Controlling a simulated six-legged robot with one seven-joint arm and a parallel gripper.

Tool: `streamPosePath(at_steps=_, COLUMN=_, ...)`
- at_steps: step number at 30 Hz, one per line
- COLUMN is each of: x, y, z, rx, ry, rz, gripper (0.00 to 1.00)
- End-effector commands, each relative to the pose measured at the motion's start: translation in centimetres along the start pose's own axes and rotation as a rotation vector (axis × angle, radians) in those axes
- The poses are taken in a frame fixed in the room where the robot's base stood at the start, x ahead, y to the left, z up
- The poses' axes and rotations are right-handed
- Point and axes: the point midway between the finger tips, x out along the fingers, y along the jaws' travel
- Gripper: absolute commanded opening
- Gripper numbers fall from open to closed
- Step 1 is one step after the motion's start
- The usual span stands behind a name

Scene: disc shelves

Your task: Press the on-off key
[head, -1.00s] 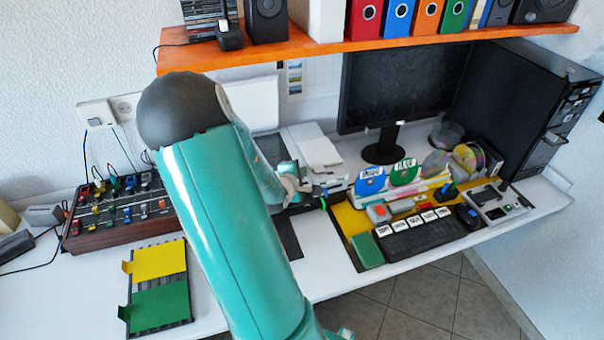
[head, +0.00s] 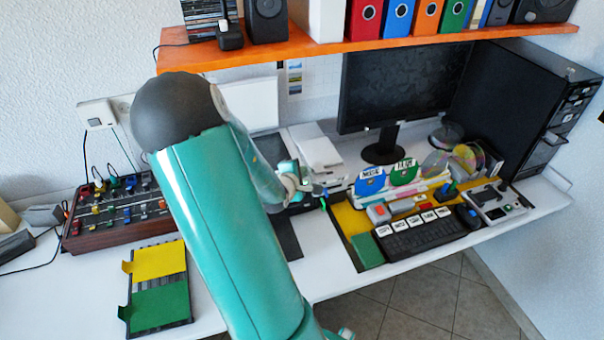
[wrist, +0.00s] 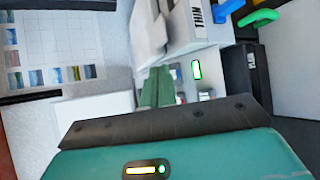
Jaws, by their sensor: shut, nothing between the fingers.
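My gripper (head: 316,190) is at the middle of the desk, in front of a white machine (head: 318,152). In the wrist view its green fingers (wrist: 157,88) are together and empty, pointing toward the machine's front. That front (wrist: 195,45) carries a label reading "THIN" and a small green-lit, upright oblong (wrist: 196,70). Small grey and red parts (wrist: 206,95) sit just below it, beside the fingers. I cannot tell which of these is the on-off key, or whether the fingers touch anything. My arm hides part of the machine in the head view.
A mixer-like box (head: 115,212) with colored knobs stands at left. Blue and green folders (head: 369,183) and a black keyboard (head: 430,233) are at right. A monitor (head: 395,85) stands behind, and an orange shelf (head: 300,50) hangs above. The desk front is partly clear.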

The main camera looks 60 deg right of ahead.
Motion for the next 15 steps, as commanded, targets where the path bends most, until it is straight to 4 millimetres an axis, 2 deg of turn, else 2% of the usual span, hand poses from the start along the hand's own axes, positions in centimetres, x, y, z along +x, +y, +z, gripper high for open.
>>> streamPosePath(at_steps=15, x=-0.82, y=0.57, z=0.55, rx=0.002, ry=0.001, rz=0.0, gripper=0.0)
